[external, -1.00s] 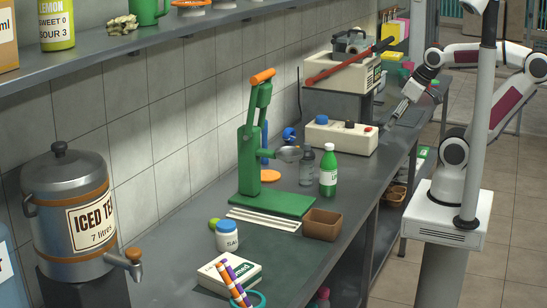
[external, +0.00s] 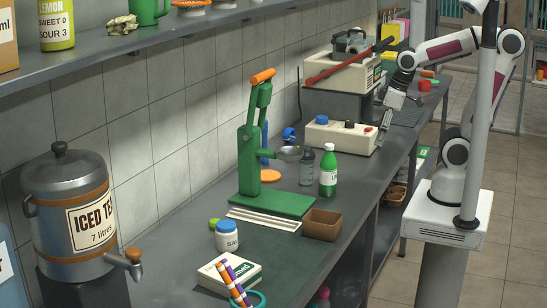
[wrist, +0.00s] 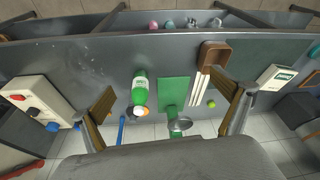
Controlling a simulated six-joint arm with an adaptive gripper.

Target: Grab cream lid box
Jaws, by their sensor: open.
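A cream box (external: 340,135) with a blue knob, a dark knob and a red button stands on the counter. It also shows at the left of the wrist view (wrist: 22,92). A smaller pale box with green print (external: 228,272) lies near the front, with pens beside it; it is at the right of the wrist view (wrist: 277,78). I cannot tell which one is the cream lid box. My gripper (external: 382,130) is near the cream box's right end in the external view.
A green press (external: 275,203), a green bottle (external: 328,172), a grey bottle (external: 306,168), a brown tray (external: 321,226) and a blue-lidded jar (external: 227,238) stand mid-counter. A raised cream unit with a red bar (external: 345,65) is behind. The counter's front right is clear.

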